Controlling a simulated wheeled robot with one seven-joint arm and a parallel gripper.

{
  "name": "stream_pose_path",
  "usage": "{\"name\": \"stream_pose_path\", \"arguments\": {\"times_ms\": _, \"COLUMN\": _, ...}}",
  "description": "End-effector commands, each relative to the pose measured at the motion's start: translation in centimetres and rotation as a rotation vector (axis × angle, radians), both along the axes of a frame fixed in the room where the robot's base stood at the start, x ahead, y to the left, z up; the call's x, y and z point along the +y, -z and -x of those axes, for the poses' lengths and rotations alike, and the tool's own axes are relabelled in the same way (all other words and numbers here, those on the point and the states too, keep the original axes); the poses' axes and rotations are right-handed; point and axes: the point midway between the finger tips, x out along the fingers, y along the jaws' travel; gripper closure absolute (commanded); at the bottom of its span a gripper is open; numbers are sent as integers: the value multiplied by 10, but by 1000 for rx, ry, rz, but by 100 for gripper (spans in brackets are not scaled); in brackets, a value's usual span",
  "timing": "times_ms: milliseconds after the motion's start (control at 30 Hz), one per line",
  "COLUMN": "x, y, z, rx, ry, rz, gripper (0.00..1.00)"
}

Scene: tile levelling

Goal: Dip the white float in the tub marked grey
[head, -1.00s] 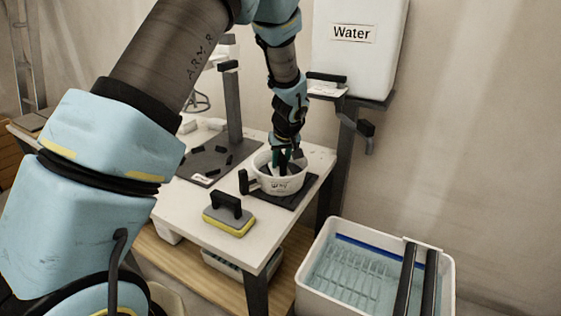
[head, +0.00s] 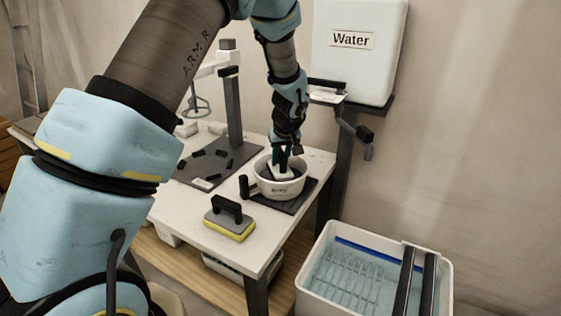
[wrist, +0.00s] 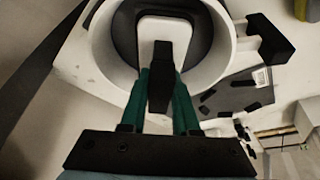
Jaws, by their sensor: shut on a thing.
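My gripper (wrist: 160,95) is shut on the black handle of the white float (wrist: 166,32), its green fingers on either side of the handle. In the head view the white float (head: 281,171) is within the rim of the white tub (head: 264,187), which carries a small label that seems to read grey. The tub (wrist: 99,40) surrounds the float's pale plate in the wrist view, with dark grey inside it. I cannot tell whether the float's underside touches the dark contents. My gripper (head: 284,157) is just above the tub.
The tub stands on a dark mat on the white table (head: 185,215). A yellow-edged float with a black handle (head: 229,219) lies near the table's front. A stand (head: 234,110) is behind left. A water tank (head: 360,60) and a water-filled bin (head: 345,275) are at right.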

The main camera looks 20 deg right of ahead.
Motion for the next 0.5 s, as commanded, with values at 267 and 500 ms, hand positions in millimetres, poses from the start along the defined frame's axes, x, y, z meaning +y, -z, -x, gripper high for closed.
{"name": "stream_pose_path", "arguments": {"times_ms": 267, "x": 0, "y": -30, "z": 0, "rx": -1, "ry": 0, "rz": 0, "gripper": 100}}
{"name": "stream_pose_path", "arguments": {"times_ms": 500, "x": 0, "y": -53, "z": 0, "rx": -2, "ry": -1, "rz": 2, "gripper": 100}}
